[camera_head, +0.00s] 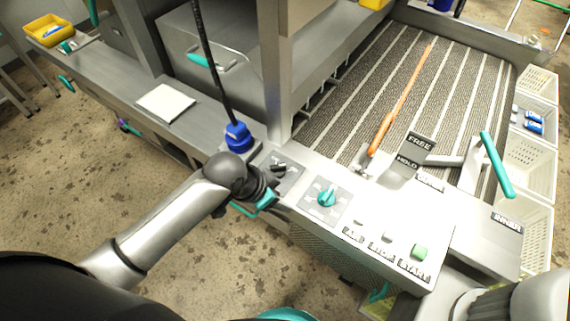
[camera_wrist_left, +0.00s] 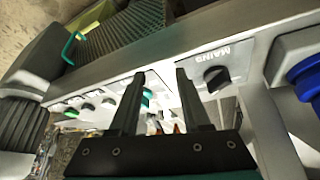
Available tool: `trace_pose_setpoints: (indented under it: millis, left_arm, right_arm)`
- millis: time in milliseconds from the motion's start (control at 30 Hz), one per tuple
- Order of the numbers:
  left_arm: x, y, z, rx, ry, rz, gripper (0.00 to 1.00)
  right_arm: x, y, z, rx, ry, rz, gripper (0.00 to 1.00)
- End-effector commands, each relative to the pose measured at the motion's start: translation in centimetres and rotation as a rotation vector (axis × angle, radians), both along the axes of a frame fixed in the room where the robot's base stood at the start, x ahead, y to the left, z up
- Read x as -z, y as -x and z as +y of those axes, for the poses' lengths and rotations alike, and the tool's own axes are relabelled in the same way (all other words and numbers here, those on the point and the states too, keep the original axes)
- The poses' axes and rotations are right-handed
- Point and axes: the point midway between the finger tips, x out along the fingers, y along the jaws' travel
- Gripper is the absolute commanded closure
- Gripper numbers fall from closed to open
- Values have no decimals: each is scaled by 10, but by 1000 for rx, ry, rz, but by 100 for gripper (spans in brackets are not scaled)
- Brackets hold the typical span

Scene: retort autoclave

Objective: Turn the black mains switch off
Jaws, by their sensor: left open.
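The black mains switch (camera_head: 280,166) is a small rotary knob on a light plate at the left end of the control panel. My left gripper (camera_head: 272,184) is just in front of it in the head view and partly covers its plate. In the left wrist view the mains switch (camera_wrist_left: 216,78) sits beside the word MAINS, just right of the right finger. My left gripper (camera_wrist_left: 160,76) is open there, with nothing between its fingers. The switch is outside the jaws. I cannot tell whether they touch. My right gripper is not seen.
A blue plug (camera_head: 238,137) with a black cable stands left of the switch. A teal rotary knob (camera_head: 326,197) and a green START button (camera_head: 419,251) are to its right. A teal-handled lever (camera_head: 497,165) and white baskets (camera_head: 530,160) are further right.

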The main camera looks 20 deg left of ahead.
Motion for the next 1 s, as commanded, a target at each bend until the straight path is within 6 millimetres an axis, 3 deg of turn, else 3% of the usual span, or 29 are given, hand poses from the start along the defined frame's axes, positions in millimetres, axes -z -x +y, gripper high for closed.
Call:
trace_pose_setpoints:
  millis: [300,633,833,1000]
  left_arm:
    - [-61,-49,24,281,-47,-27,52]
    - [-122,-71,76,407,-81,7,52]
    - [-130,-72,84,418,-79,19,52]
    - [-110,-75,76,419,-77,19,52]
  right_arm:
    - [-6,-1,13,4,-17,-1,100]
    - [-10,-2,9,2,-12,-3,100]
    - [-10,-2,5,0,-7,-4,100]
    - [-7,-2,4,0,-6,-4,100]
